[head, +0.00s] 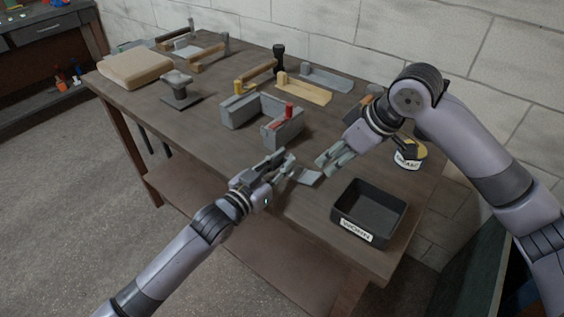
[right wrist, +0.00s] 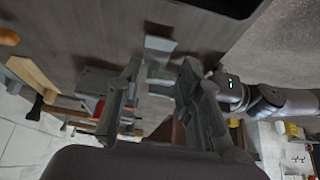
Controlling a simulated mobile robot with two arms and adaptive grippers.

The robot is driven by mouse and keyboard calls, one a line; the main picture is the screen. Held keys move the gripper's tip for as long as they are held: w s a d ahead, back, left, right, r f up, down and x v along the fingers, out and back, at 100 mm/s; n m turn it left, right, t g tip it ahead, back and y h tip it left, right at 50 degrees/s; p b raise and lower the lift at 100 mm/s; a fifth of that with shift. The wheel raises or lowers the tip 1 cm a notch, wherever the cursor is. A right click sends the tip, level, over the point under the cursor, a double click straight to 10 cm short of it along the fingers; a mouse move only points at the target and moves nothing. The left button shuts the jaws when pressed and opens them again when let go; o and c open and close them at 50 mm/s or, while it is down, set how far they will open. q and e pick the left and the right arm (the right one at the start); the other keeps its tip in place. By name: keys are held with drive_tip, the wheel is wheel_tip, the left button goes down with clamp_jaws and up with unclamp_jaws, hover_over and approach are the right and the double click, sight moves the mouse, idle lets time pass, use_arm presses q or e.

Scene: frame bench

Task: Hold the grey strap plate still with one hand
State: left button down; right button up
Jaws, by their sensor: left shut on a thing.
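The grey strap plate (head: 309,177) is a small flat light-grey piece low over the front part of the bench, beside the left gripper's fingertips. My left gripper (head: 287,165) is shut on it, its fingers hiding part of the plate. In the right wrist view the plate (right wrist: 160,44) shows beyond the fingers, with the left gripper coming in from the right. My right gripper (head: 328,160) is just right of and above the plate. Its two fingers stand apart in the right wrist view (right wrist: 158,88), with nothing clearly held between them.
A black labelled tray (head: 345,207) stands at the front right. Wooden and grey pieces, a stand (head: 179,88) and a beige pad (head: 135,68) lie farther back.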

drive_tip(key=shift+c, duration=0.3)
drive_tip(key=shift+w+a+r, duration=0.1)
drive_tip(key=shift+w+a, duration=0.05)
drive_tip(key=shift+a, duration=0.3)
drive_tip(key=shift+c, duration=1.4)
drive_tip(key=shift+w+a+r+g+h, duration=0.15)
drive_tip(key=shift+w+a+g+h, duration=0.2)
drive_tip(key=shift+a+g+h, duration=0.15)
drive_tip(key=shift+w+a+r+g+h, duration=0.15)
drive_tip(key=shift+w+a+g+h, duration=0.2)
drive_tip(key=shift+a, duration=0.25)
drive_tip(key=c, duration=0.4)
drive_tip(key=shift+w+a+r+h, duration=0.2)
drive_tip(key=shift+w+r+h, duration=0.15)
drive_tip(key=shift+h, duration=0.1)
clamp_jaws()
drive_tip(key=shift+s+d+x, duration=0.15)
drive_tip(key=shift+d+x, duration=0.05)
drive_tip(key=shift+x, duration=0.85)
drive_tip(key=shift+s+d+x, duration=0.15)
drive_tip(key=shift+x, duration=0.95)
drive_tip(key=shift+s+d+x, duration=0.15)
drive_tip(key=shift+d+x, duration=0.05)
drive_tip(key=shift+x, duration=0.85)
drive_tip(key=shift+f+g, duration=0.2)
drive_tip(key=shift+g, duration=0.05)
